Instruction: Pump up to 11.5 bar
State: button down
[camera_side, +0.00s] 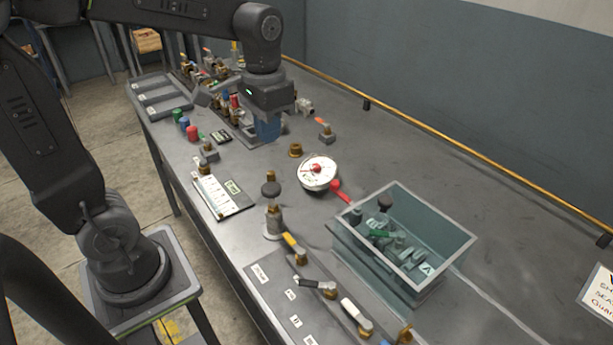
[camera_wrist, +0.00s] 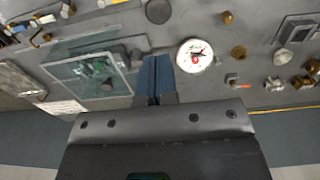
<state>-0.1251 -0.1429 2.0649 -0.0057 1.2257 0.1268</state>
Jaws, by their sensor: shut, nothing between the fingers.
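A round white gauge (camera_side: 318,172) with red on its face lies at mid-table, and a red lever (camera_side: 341,191) shows beside it. The gauge also shows in the wrist view (camera_wrist: 194,55); its reading is too small to make out. The dark knob shows at the top of the wrist view (camera_wrist: 158,11). My gripper (camera_side: 268,130) points down behind the gauge, apart from it. Its blue fingers (camera_wrist: 153,76) are shut and empty.
A clear glass-walled box (camera_side: 345,238) with loose parts stands right of the gauge. A panel (camera_side: 270,285) with labels and several coloured levers lies at the front. Small fittings and coloured caps (camera_side: 192,132) crowd the back left. The table's right side is largely clear.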

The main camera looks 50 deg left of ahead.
aim_at(271, 187)
jog(key=r, duration=0.3)
jog(key=shift+d+r, duration=0.2)
dwell(0.3)
notch_tip(271, 187, down, 14)
jog(key=shift+s, duration=0.15)
dwell(0.4)
jog(key=shift+f, duration=1.9)
jog(key=shift+s, duration=0.1)
